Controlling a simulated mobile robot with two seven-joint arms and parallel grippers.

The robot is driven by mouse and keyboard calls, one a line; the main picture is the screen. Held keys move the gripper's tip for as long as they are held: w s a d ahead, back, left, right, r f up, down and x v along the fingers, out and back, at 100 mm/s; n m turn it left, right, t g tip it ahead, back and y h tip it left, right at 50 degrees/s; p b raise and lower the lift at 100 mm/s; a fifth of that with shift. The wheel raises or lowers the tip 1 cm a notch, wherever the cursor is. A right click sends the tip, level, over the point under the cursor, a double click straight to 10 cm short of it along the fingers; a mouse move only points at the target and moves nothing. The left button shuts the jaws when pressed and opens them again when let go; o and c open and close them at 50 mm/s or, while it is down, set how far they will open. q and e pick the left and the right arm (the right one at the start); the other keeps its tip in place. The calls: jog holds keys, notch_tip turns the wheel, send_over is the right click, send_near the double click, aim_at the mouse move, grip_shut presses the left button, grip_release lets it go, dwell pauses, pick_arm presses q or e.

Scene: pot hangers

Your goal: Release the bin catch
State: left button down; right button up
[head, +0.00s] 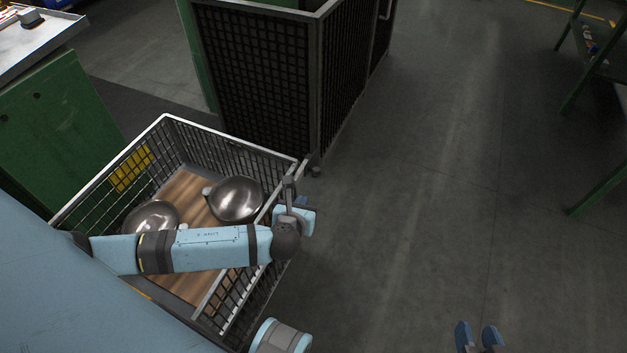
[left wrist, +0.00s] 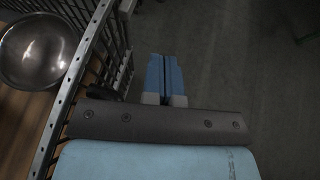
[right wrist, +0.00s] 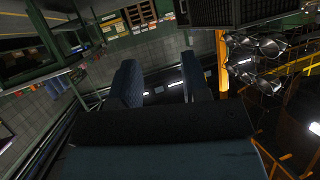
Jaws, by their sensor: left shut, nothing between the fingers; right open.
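The bin (head: 187,120) is a wire-mesh basket with a wooden floor, at the lower left of the head view. My left arm reaches across it. My left gripper (head: 303,214) is just outside its right side; its fingers (left wrist: 164,60) are shut and empty, pointing along the mesh wall in the left wrist view, apart from it. A dark piece (left wrist: 103,92) sits beside the wall there; I cannot tell if it is the catch. In the head view the catch is not clearly made out. My right gripper (head: 479,337) is open and empty over bare floor, well right of the bin.
Two shiny metal bowls, one (head: 237,199) near the middle and one (head: 151,216) at left, lie in the bin. A dark mesh cage (head: 255,65) stands behind it, and a green cabinet (head: 62,110) at left.

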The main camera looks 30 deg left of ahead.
pick_arm(q)
jog(key=b, duration=0.5)
send_near(316, 174)
jog(key=x, duration=0.7)
jog(key=shift+f, duration=0.3)
pick_arm(e)
jog(key=w+a+r+t+y, duration=0.2)
jog(key=a+r+t+y, duration=0.1)
jog(key=r, duration=0.6)
jog(key=shift+w+a+t+y, duration=0.15)
jog(key=shift+a+t+y, duration=0.35)
jog(key=shift+t, duration=0.3)
jog(key=shift+r, duration=0.1)
